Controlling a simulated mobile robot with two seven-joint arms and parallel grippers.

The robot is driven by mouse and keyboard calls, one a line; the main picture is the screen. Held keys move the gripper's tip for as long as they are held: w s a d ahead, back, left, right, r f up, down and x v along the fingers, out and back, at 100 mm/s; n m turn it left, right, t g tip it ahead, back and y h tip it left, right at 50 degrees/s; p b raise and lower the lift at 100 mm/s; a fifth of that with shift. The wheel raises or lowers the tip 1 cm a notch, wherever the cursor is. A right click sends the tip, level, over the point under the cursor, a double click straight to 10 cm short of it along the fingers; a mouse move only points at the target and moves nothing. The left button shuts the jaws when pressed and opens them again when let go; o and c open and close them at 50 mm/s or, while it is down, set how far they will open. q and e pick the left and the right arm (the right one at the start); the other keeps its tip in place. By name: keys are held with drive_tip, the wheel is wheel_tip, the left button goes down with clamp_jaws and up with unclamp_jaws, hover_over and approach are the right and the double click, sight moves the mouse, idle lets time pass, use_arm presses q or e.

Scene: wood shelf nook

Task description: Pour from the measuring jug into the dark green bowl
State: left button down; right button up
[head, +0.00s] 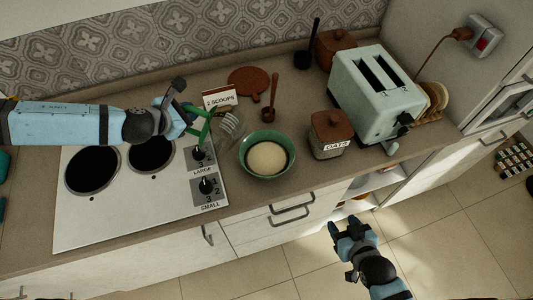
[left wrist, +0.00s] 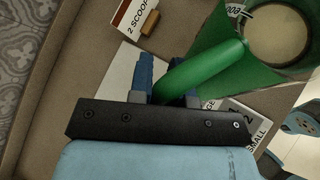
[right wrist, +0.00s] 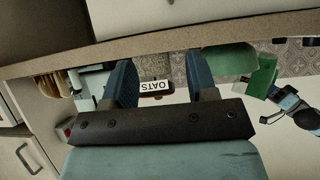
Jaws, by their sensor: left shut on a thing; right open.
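The measuring jug (head: 230,124) is clear with a green handle and looks tilted beside the bowl's upper left rim. My left gripper (head: 190,118) is shut on its handle, which also shows between the fingers in the left wrist view (left wrist: 205,68). What the jug holds, and whether anything is flowing, I cannot tell. The dark green bowl (head: 246,163) stands upright on the counter with a pale, round fill inside. It shows from below the counter in the right wrist view (right wrist: 234,60). My right gripper (head: 355,236) is open and empty, low in front of the drawers.
A hob (head: 120,215) lies left of the bowl. A card reading 2 scoops (head: 219,97), a wooden scoop (head: 270,100) and a terracotta disc (head: 248,80) lie behind. An oats jar (head: 328,135) and a toaster (head: 375,90) stand right. Counter in front of the bowl is clear.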

use_arm(q)
drive_tip(key=a+f+n+h+b, duration=0.2)
drive_tip(key=a+f+h+b, duration=0.1)
drive_tip(key=b, duration=0.7)
drive_tip(key=shift+w+a+f+n+h, duration=0.3)
drive_tip(key=shift+w+f, duration=0.1)
drive_tip(key=shift+f, duration=0.5)
